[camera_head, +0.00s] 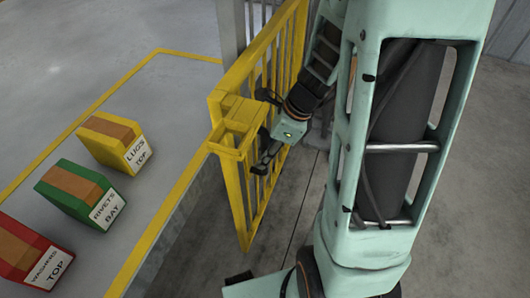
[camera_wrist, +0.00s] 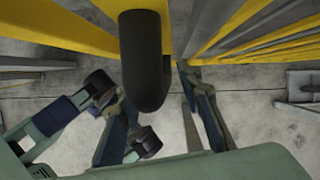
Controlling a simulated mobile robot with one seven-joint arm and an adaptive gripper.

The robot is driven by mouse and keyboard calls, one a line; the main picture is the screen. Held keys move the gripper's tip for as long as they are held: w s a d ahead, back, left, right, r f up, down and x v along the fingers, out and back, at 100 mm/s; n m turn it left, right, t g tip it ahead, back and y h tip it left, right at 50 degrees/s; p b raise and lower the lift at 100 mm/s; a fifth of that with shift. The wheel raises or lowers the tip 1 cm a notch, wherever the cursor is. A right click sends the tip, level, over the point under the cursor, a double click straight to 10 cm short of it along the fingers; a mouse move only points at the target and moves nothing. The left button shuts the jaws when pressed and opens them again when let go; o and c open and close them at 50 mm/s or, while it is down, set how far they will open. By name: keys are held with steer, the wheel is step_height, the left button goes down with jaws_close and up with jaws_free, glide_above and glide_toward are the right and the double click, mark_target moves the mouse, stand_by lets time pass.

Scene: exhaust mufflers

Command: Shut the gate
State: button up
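The yellow barred gate (camera_head: 265,60) stands upright in the middle of the head view, with a box-like yellow latch piece (camera_head: 232,122) on its near side. It stands at an angle to the yellow-edged platform. My gripper (camera_head: 264,132) is beside the gate's bars on the right, with its two dark fingers spread apart. In the wrist view my gripper (camera_wrist: 157,95) is open, and a dark rounded bar (camera_wrist: 146,60), seemingly a handle, shows in front of the fingers. Yellow gate bars (camera_wrist: 235,35) run across the top there. Whether a finger touches the bar or gate cannot be told.
A yellow edge strip (camera_head: 160,222) borders a raised platform. Bare concrete (camera_head: 285,222) lies below the gate.

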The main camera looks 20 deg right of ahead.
steer(key=shift+c, duration=0.2)
jaws_close()
